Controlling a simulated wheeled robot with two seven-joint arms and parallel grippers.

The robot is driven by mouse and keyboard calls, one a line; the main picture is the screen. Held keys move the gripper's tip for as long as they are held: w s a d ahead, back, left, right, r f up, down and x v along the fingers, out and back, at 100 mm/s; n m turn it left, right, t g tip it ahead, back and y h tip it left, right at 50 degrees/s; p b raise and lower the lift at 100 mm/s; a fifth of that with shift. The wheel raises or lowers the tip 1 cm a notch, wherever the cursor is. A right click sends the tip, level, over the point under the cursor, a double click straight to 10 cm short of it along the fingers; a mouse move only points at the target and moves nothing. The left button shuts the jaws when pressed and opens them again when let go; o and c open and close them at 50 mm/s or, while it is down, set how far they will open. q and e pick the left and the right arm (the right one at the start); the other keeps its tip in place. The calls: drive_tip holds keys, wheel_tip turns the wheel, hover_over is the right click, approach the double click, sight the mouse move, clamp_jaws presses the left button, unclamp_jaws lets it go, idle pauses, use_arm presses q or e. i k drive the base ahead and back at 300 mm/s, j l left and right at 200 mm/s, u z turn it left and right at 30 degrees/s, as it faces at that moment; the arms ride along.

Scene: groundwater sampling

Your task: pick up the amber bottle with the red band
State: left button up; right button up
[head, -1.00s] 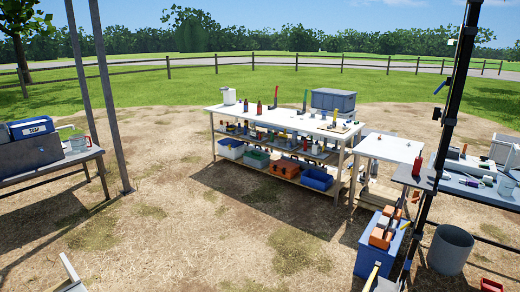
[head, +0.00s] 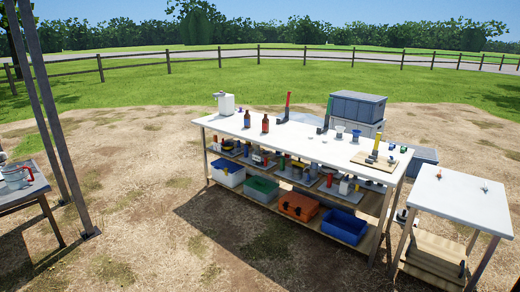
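Two amber bottles stand upright on the white top of the long workbench (head: 300,137), toward its left half. The left amber bottle (head: 247,120) seems to have a bluish band. The right amber bottle (head: 265,124) looks redder, but the bands are too small to read surely. Neither of my grippers is in view.
A white canister (head: 226,104) stands left of the bottles; a red-handled tool (head: 287,105) is to their right. Crates and bins fill the bench's shelves. A small white table (head: 460,196) stands at right. Bare ground (head: 130,225) lies open in front and left.

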sight(265, 121)
drive_tip(key=i, duration=0.8)
drive_tip(key=i+u, duration=0.1)
drive_tip(key=i, duration=0.65)
drive_tip(key=i+l, duration=0.15)
drive_tip(key=i, duration=0.65)
drive_tip(key=i+l+u, duration=0.1)
drive_tip(key=i, duration=0.65)
drive_tip(key=i+j+z, duration=0.3)
drive_tip(key=i+j, duration=0.25)
drive_tip(key=i, duration=0.15)
drive_tip(key=i+j+z, duration=0.3)
drive_tip(key=i+j, duration=0.3)
drive_tip(key=j, duration=0.15)
